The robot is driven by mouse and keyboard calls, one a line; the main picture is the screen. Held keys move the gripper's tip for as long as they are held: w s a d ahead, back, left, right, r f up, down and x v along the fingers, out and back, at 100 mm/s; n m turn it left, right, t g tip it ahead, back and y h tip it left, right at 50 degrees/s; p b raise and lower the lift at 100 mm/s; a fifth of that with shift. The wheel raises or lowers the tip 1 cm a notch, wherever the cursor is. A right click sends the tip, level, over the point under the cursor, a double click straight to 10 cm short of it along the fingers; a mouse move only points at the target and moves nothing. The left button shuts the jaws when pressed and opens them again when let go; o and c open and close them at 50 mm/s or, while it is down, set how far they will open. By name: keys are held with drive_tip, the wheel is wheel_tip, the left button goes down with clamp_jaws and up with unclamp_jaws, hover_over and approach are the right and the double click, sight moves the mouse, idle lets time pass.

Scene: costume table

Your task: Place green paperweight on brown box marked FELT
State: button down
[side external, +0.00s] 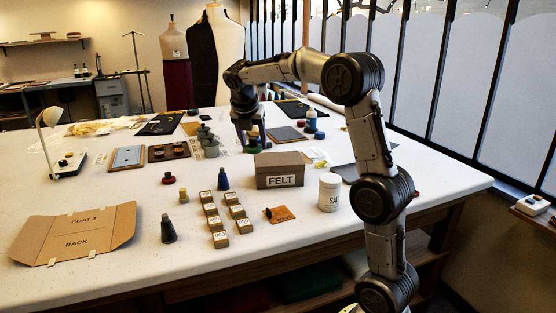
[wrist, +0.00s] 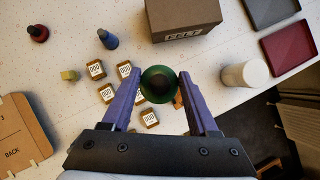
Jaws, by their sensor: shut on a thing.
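The green paperweight (wrist: 160,85) is round with a dark knob. It sits between the two fingers of my gripper (wrist: 161,76) in the wrist view. My gripper (side external: 251,139) is shut on it, and green shows below the fingers in the side view, behind and left of the box. The brown box (side external: 280,168) stands closed on the table, with a white FELT label on its front. In the wrist view the box (wrist: 188,14) is at the top, beyond the paperweight and apart from it. The gap between the paperweight and the table is hard to judge.
Several small labelled blocks (side external: 219,223) stand in front of the box. A white jar (side external: 329,192) is right of it. A blue weight (side external: 223,180) and a red one (side external: 168,178) stand to its left. The box top looks clear.

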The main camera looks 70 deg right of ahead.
drive_tip(key=s+d+r+m+g, duration=0.1)
drive_tip(key=s+d+r+m, duration=0.2)
drive_tip(key=s+d, duration=0.55)
approach(281, 156)
drive_tip(key=shift+d+f+g, duration=0.2)
drive_tip(key=shift+d+g, duration=0.1)
drive_tip(key=shift+d, duration=0.65)
drive_tip(key=shift+w+d+f, duration=0.15)
drive_tip(key=shift+d+f, duration=0.05)
drive_tip(key=shift+f, duration=0.15)
drive_tip(key=shift+w+d+f, duration=0.1)
drive_tip(key=shift+f, duration=0.8)
drive_tip(key=shift+w+d+f, duration=0.1)
drive_tip(key=shift+f, duration=0.8)
drive_tip(key=shift+f, duration=0.15)
drive_tip(key=shift+c, duration=0.8)
unclamp_jaws()
drive_tip(key=shift+f, duration=0.1)
